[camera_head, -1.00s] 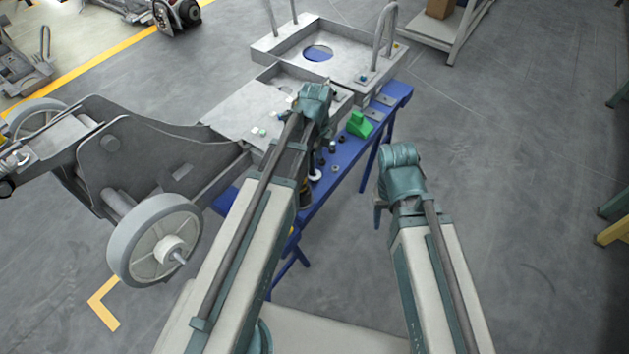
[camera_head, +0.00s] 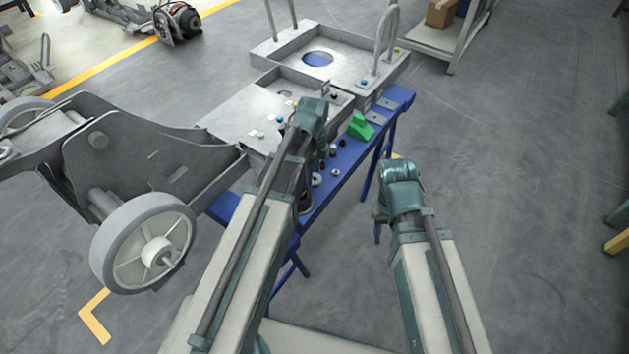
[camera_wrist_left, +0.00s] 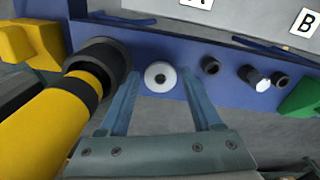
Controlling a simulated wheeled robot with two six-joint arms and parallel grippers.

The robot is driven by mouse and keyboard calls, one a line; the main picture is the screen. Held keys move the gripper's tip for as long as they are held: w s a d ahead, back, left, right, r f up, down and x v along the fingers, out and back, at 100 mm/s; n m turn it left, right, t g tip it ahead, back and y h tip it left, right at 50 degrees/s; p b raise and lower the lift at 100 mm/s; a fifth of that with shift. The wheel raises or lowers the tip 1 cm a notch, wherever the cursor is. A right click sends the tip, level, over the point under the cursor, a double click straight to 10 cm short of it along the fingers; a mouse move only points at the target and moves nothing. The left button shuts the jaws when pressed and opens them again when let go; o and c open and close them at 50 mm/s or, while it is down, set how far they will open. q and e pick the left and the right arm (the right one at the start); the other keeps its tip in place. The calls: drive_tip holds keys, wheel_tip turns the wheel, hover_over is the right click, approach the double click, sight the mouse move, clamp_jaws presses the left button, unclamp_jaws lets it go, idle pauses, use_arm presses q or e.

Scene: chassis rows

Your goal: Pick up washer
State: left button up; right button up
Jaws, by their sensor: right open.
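The washer (camera_wrist_left: 160,77) is a pale ring with a dark centre hole, lying flat on the blue bench. In the head view, the pale ring beside my left arm (camera_head: 317,179) appears to be it. My left gripper (camera_wrist_left: 161,84) is open, its two fingers pointing at the bench on either side of the washer. I cannot tell whether they touch the bench. In the head view my left fingers are hidden behind the wrist. My right gripper (camera_head: 379,214) hangs over the floor right of the bench, open, its fingers barely visible.
A yellow tool with a black end (camera_wrist_left: 62,105) stands close left of the left fingers. The grey chassis (camera_head: 245,112) borders the bench (camera_head: 352,155).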

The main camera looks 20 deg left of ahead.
use_arm(q)
clamp_jaws()
wheel_tip(320, 180, up, 10)
drive_tip(key=p, duration=1)
